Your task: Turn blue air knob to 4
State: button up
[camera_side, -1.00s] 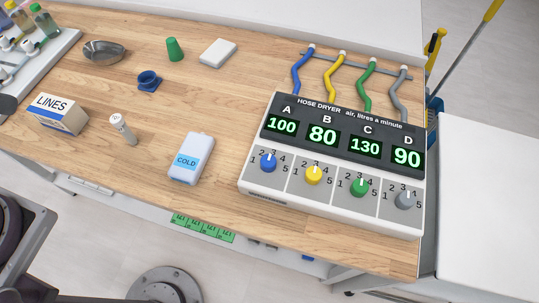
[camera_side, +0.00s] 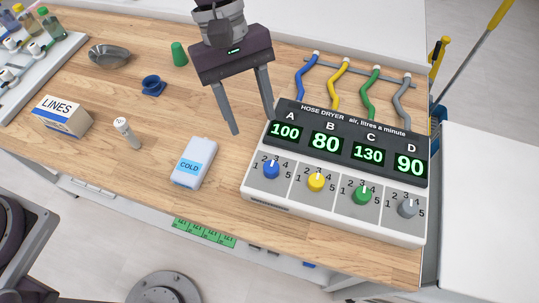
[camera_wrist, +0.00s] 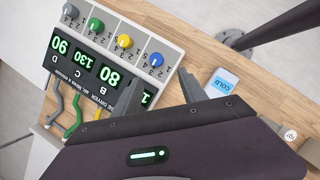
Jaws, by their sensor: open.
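The hose dryer (camera_side: 258,193) is a white box with a black display panel at the right of the bench. Its blue air knob (camera_side: 271,170) sits under display A, which reads 100; its white pointer mark is toward the top, near 3. The blue knob also shows in the wrist view (camera_wrist: 156,60). My gripper (camera_side: 253,127) is open and empty. It hangs above the bench, up and left of the blue knob and apart from it. In the wrist view its fingers (camera_wrist: 202,88) partly cover display A.
Yellow (camera_side: 316,181), green (camera_side: 362,194) and grey (camera_side: 408,207) knobs stand right of the blue one. A white COLD pack (camera_side: 195,163) lies left of the dryer. Coloured hoses (camera_side: 335,85) rise behind it. A capped tube (camera_side: 127,133) and LINES box (camera_side: 62,118) lie further left.

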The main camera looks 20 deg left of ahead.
aim_at(271, 166)
jog(key=shift+n+g, duration=0.3)
jog(key=x, duration=1.1)
jog(key=shift+w+d+f, duration=0.2)
jog(key=shift+w+d, duration=0.1)
jog(key=shift+d, duration=0.15)
grip_shut()
